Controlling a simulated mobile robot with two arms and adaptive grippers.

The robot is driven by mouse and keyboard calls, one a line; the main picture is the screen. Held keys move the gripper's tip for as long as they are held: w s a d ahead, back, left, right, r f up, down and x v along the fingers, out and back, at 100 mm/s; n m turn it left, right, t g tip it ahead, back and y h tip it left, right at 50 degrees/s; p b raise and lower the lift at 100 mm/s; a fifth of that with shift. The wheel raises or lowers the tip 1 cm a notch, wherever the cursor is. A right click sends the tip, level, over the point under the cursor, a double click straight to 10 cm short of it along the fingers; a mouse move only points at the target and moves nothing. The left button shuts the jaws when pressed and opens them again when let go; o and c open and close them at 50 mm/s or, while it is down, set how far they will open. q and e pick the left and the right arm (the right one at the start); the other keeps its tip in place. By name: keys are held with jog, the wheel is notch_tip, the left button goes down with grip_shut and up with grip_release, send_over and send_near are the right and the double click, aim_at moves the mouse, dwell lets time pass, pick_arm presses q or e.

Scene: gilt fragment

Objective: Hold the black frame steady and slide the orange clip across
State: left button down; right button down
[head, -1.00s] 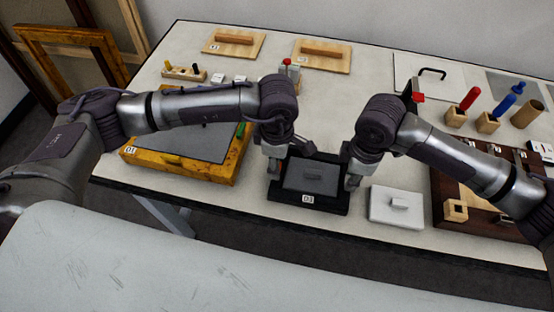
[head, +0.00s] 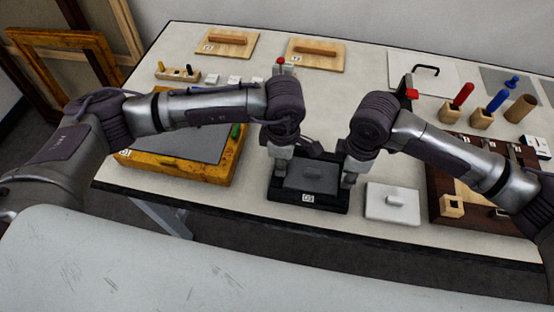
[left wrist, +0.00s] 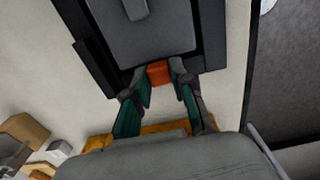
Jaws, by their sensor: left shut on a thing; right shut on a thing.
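The black frame (head: 332,205) lies on the table's front part, with a dark grey panel (head: 312,178) inside it and a small label on its front edge. The orange clip (left wrist: 159,74) shows in the left wrist view at the frame's edge, between my left fingers; it is hidden in the head view. My left gripper (head: 278,170) is at the frame's left side, shut on the clip; its fingers also show in the left wrist view (left wrist: 163,88). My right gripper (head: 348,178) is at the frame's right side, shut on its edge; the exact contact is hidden.
A yellow wooden frame (head: 208,172) with a grey sheet lies left of the black frame. A white block (head: 378,211) lies close on the right, then a dark wooden tray (head: 438,215). Wooden boards (head: 316,62) and tool holders stand farther back.

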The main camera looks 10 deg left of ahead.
pick_arm(q)
jog(key=c, duration=1)
grip_release()
jog(key=shift+a, duration=0.1)
jog(key=shift+o, duration=0.2)
notch_tip(320, 180, up, 12)
